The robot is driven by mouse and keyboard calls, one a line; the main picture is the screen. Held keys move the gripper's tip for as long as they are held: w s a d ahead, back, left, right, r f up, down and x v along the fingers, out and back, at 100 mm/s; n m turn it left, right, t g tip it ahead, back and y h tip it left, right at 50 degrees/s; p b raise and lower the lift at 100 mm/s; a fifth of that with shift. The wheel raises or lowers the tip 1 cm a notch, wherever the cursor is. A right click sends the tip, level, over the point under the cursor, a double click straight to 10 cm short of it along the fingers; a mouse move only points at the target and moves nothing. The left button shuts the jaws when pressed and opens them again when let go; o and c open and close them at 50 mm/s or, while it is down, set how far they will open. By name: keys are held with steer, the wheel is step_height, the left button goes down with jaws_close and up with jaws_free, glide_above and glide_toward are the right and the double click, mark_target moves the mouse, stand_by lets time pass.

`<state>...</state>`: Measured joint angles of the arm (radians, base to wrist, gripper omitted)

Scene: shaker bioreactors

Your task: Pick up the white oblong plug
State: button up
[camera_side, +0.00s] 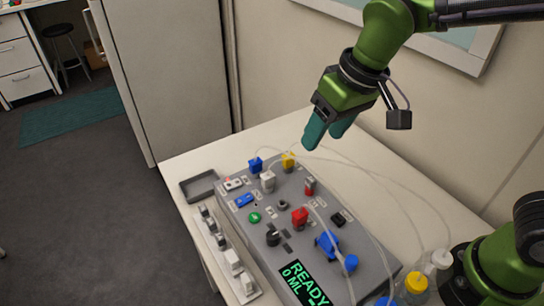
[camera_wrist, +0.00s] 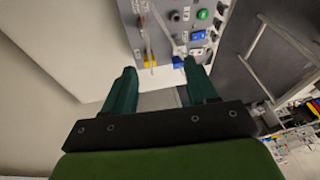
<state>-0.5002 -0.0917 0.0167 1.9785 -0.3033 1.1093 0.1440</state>
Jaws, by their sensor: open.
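A small white oblong piece (camera_side: 233,184), which looks like the white oblong plug, lies on the grey device (camera_side: 358,259) near its back left, beside a blue oblong piece (camera_side: 244,200). In the wrist view a pale piece (camera_wrist: 197,51) shows near the right fingertip, below the blue oblong piece (camera_wrist: 198,35); I cannot tell its shape well. My gripper (camera_side: 327,131), with dark green fingers, is open and empty, above and behind the device's back edge. In the wrist view its fingers (camera_wrist: 160,68) are spread apart and touch nothing.
White, blue (camera_side: 255,166), yellow (camera_side: 288,161) and red (camera_side: 300,217) plugs stand up from the device, some with thin looping tubes. A rack of white-topped pieces (camera_side: 233,261) and an empty dark tray (camera_side: 199,186) lie to the left. Bottles (camera_side: 416,284) stand at front right.

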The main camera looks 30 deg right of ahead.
mark_target(268, 175)
steer(key=w+a+r+h, duration=0.1)
steer(key=w+a+h, duration=0.1)
steer(key=w+a, duration=0.3)
steer(key=shift+m, duration=0.4)
steer(key=x, duration=0.3)
steer(key=a+x, duration=0.1)
steer(key=x, duration=0.7)
steer(key=shift+s+a, duration=0.15)
steer(key=shift+s, duration=0.2)
steer(key=shift+x, duration=2.65)
steer(key=shift+s+a, duration=0.15)
steer(key=shift+s, duration=0.05)
steer(key=c, duration=1.1)
